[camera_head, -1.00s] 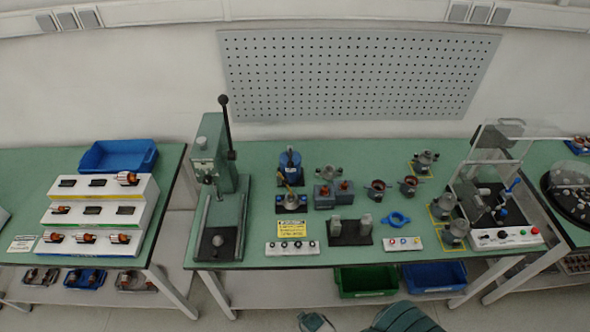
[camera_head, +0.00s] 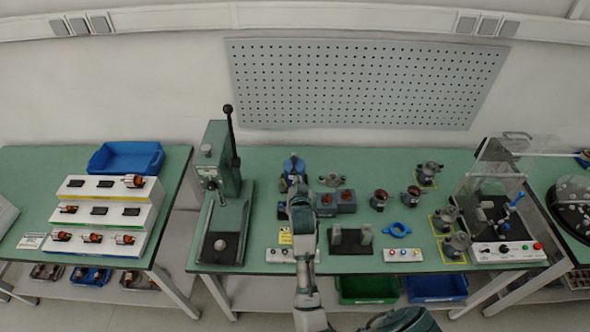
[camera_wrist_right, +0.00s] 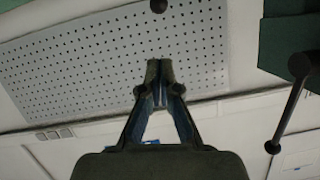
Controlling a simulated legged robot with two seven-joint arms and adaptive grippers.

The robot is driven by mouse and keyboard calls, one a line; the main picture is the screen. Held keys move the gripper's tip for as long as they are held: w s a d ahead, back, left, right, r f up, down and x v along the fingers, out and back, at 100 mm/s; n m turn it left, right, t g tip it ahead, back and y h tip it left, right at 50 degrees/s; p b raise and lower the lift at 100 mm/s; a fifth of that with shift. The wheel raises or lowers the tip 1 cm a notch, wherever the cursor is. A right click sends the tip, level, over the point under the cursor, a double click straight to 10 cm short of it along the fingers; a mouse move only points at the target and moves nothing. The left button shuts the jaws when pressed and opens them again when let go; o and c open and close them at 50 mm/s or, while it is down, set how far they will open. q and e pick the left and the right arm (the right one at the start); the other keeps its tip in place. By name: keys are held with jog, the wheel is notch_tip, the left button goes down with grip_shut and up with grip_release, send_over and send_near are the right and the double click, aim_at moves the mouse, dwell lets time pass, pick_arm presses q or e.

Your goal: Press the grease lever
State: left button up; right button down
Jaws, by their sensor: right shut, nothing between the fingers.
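The blue grease unit (camera_head: 293,163) stands on the middle bench. Only its top shows in the head view, behind my right gripper (camera_head: 298,187). I cannot make out its lever there. My right gripper is shut and empty in front of the unit; I cannot tell whether it touches it. In the right wrist view the shut fingers (camera_wrist_right: 160,78) point toward the pegboard. A small dark ball (camera_wrist_right: 158,5) shows at that view's top edge; I cannot tell what it belongs to. My left gripper is not in view.
A green press (camera_head: 222,200) with a tall black lever (camera_head: 233,140) stands left of my right arm. To the right are a black fixture (camera_head: 350,248), a blue ring (camera_head: 400,229) and several metal housings. A pegboard (camera_head: 360,85) is on the wall behind.

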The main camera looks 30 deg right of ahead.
jog(key=shift+w+d+r, duration=0.15)
jog(key=shift+d+r, duration=0.05)
jog(key=shift+r, duration=0.25)
jog(key=shift+w+d+r, duration=0.15)
jog(key=shift+r, duration=0.3)
jog(key=shift+w, duration=0.1)
jog(key=p, duration=0.1)
send_over(295, 170)
jog(key=s, duration=0.1)
notch_tip(295, 170, down, 3)
jog(key=shift+s+a+f, duration=0.1)
jog(key=shift+a+f, duration=0.15)
jog(key=shift+f, duration=0.7)
jog(key=shift+s+a+f, duration=0.1)
jog(key=shift+a+f, duration=0.15)
jog(key=shift+f, duration=0.7)
